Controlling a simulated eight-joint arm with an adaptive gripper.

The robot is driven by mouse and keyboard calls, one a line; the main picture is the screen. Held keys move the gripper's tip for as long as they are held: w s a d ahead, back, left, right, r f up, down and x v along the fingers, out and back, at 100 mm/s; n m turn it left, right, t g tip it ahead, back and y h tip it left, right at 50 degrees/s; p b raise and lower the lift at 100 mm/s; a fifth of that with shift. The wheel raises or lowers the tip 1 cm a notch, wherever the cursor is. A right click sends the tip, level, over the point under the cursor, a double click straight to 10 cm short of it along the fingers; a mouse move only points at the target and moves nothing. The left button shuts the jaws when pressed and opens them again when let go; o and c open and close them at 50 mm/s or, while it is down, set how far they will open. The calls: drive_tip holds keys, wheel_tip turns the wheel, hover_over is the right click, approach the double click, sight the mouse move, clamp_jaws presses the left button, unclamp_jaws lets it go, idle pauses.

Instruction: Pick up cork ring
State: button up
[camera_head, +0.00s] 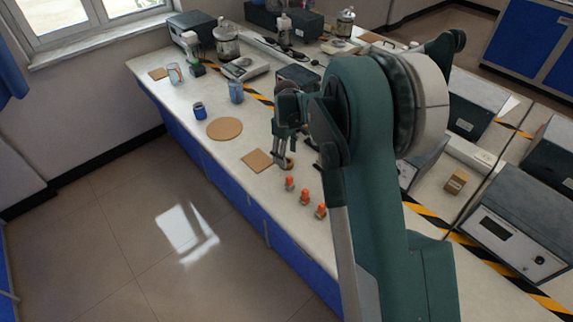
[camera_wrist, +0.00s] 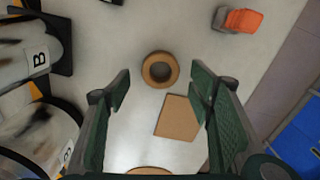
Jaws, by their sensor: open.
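The cork ring (camera_wrist: 160,84) is a small brown ring lying flat on the pale bench top. In the wrist view it sits just beyond the fingertips and roughly midway between them. In the head view the cork ring (camera_head: 290,163) shows right by my fingertips, partly hidden by them. My gripper (camera_wrist: 160,90) is open, with its two green fingers apart and nothing between them. In the head view my gripper (camera_head: 281,161) points down, low over the bench; the exact height is hard to tell.
A square cork mat (camera_head: 257,160) lies close to the ring, and a round cork mat (camera_head: 224,128) lies farther off. A blue cup (camera_head: 236,92) and instruments stand farther back. The bench's front edge is close.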

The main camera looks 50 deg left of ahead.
drive_tip(key=shift+f, duration=1.85)
drive_tip(key=c, duration=0.8)
